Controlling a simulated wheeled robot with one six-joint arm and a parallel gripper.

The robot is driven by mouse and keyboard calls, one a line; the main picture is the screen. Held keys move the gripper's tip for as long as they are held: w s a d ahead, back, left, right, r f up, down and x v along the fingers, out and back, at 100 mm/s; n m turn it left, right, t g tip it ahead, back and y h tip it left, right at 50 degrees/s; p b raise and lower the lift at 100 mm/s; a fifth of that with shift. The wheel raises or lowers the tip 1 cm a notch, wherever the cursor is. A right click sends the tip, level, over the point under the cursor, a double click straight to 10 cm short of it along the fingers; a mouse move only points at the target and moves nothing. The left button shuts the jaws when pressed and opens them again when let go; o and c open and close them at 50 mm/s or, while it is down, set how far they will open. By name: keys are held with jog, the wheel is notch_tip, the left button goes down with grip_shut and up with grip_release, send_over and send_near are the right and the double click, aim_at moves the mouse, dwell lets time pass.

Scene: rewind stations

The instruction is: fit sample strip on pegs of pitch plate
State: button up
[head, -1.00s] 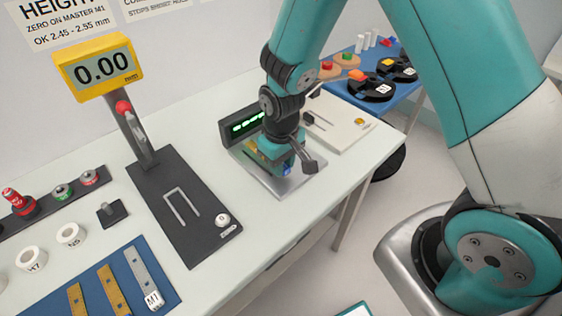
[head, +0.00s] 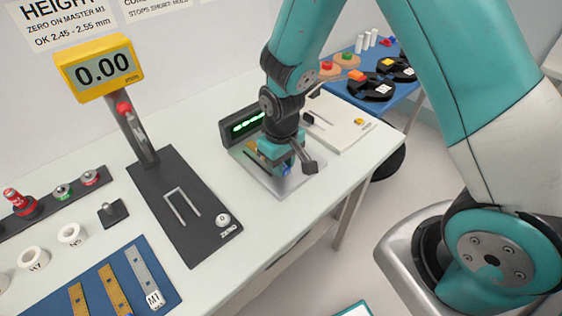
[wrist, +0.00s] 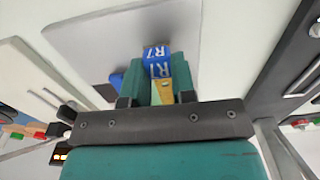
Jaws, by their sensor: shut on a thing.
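My gripper (head: 279,163) is shut on the sample strip, low over the silver pitch plate (head: 275,188) in the head view. In the wrist view my gripper's teal fingers (wrist: 158,75) flank the strip's brass part (wrist: 164,93) and its blue R7 tag (wrist: 157,65). The plate also shows in the wrist view (wrist: 90,45), beneath the fingers. The pegs are hidden, and I cannot tell whether the strip touches them. A small blue patch (wrist: 116,80) shows left of the fingers; I cannot tell what it is.
A dark box with a green display (head: 240,125) stands behind the plate. A black height gauge base (head: 190,225) lies to the left, with a yellow readout (head: 98,66). A pale fixture (head: 335,125) sits to the right. Brass strips (head: 115,290) lie on a blue mat at front left.

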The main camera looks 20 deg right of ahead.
jog(key=shift+f+b, duration=0.75)
jog(key=shift+f, duration=0.3)
jog(key=o, duration=1)
jog(key=shift+r, duration=0.1)
notch_tip(320, 180, up, 17)
jog(key=shift+r, duration=0.1)
jog(key=shift+s, duration=0.1)
jog(key=s+a+r+n+y, duration=0.1)
jog(key=s+r, duration=0.1)
jog(key=s, duration=0.4)
jog(key=s+a+r+n+y, duration=0.1)
jog(key=s+a+r, duration=0.1)
jog(key=s, duration=0.4)
jog(key=s+a+r+n+y, duration=0.1)
jog(key=s+r+y, duration=0.1)
jog(key=s, duration=0.4)
jog(key=shift+s+a+r, duration=0.1)
jog(key=shift+a+r, duration=0.3)
jog(key=shift+r, duration=0.35)
